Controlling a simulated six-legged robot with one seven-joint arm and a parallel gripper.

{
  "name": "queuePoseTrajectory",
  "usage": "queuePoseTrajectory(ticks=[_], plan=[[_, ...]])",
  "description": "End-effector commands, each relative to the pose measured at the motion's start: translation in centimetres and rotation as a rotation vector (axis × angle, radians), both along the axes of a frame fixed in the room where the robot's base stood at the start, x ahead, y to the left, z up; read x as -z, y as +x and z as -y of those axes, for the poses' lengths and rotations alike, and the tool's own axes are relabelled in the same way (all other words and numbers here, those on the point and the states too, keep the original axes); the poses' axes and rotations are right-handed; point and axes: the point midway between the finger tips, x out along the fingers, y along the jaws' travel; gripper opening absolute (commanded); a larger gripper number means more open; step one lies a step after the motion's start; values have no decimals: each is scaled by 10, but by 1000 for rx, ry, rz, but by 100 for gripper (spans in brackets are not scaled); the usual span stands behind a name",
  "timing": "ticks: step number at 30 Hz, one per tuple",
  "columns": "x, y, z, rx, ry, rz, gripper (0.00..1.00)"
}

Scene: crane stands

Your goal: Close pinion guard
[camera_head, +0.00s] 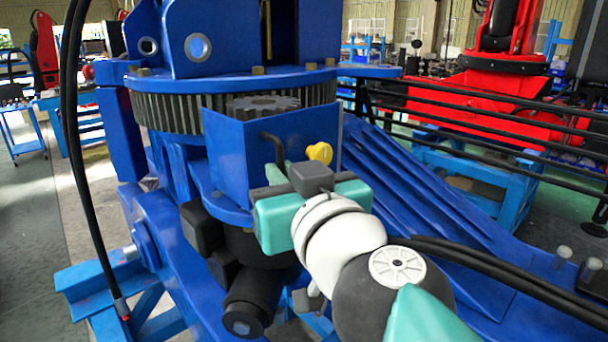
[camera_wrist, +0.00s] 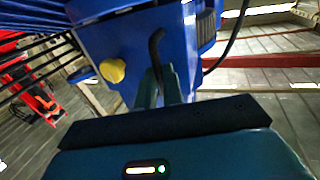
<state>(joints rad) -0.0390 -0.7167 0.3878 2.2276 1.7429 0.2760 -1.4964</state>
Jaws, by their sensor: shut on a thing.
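The pinion guard (camera_head: 232,150) is a blue box-shaped cover in front of the toothed pinion (camera_head: 262,103), whose top shows above the guard's edge. A black bent handle (camera_head: 275,146) and a yellow knob (camera_head: 320,152) are on its face. In the wrist view the guard (camera_wrist: 130,42) fills the upper middle, with the yellow knob (camera_wrist: 112,71) left of the handle (camera_wrist: 155,44). My gripper (camera_wrist: 160,82) is shut on the handle, with its teal fingers on either side. In the head view my gripper (camera_head: 279,172) partly hides the handle's lower end and the guard's lower right.
The large ring gear (camera_head: 180,113) lies behind the pinion under a blue flange. A black motor-like cylinder (camera_head: 250,300) hangs below. Black hoses (camera_head: 75,150) run down the left, and dark rails (camera_head: 470,128) cross the right. A red machine (camera_head: 500,75) stands behind.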

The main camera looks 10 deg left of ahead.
Motion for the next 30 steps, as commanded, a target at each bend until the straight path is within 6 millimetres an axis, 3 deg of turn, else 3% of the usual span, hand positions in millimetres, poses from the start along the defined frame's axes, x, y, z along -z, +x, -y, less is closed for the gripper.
queuePoseTrajectory(ticks=[1, 9, 10, 13, 24, 30], plan=[[-2, -5, -8, -22, -4, 5, 0], [-3, -5, -9, -23, -3, 7, 0], [-3, -5, -9, -23, -3, 7, 11], [-3, -5, -9, -22, -3, 6, 30], [-2, -3, -4, -12, -2, 4, 30], [-2, -18, 5, -12, -5, 7, 30]])
